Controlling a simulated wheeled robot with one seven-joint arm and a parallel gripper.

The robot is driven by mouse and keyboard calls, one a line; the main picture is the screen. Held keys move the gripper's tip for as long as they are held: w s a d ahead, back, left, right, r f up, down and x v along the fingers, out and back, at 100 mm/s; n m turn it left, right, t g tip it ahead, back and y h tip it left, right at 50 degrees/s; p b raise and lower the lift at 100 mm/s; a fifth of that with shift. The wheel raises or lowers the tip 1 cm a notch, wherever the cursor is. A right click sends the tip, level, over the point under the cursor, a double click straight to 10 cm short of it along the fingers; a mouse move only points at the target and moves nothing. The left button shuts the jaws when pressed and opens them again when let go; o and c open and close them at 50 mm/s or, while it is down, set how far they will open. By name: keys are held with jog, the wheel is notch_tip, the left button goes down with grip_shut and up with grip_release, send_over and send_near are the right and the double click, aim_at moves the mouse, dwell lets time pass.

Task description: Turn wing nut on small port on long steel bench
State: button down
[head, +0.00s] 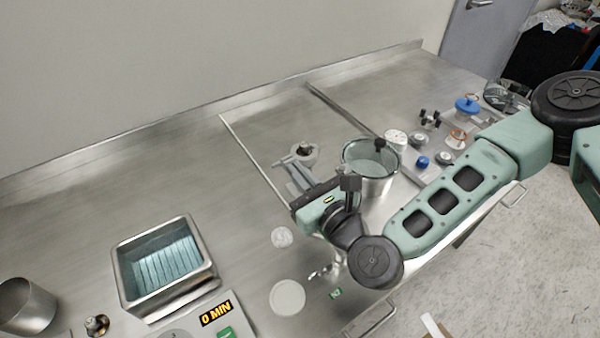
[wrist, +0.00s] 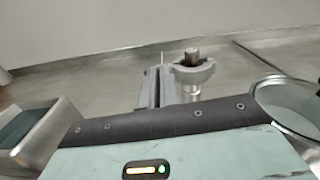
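The small port (head: 304,150) stands upright on the steel bench, with a grey clamp ring around it and a dark stub on top. It also shows in the wrist view (wrist: 193,72), just right of my fingers. My gripper (head: 288,163) is low over the bench with its fingertips at the left side of the clamp. In the wrist view my gripper (wrist: 160,78) shows two grey fingers close together. The wing nut cannot be made out; it may be hidden by the fingers. Whether they touch the clamp or hold anything is unclear.
A steel bucket (head: 371,172) stands close right of my gripper. A square steel bath (head: 164,268) and a timer panel (head: 215,314) are at the left. Small parts, including a blue knob (head: 467,105), lie at the right. The bench (head: 150,190) behind is clear.

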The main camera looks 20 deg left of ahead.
jog(key=n+b, duration=0.1)
jog(key=n, duration=0.2)
jog(key=f+n+b, duration=0.1)
jog(key=n, duration=0.7)
jog(key=shift+s+a+f+b, duration=0.25)
jog(key=shift+s+b, duration=0.1)
jog(key=shift+b, duration=0.05)
jog(key=shift+n, duration=0.4)
jog(key=c, duration=1.9)
grip_release()
jog(key=shift+r, duration=0.15)
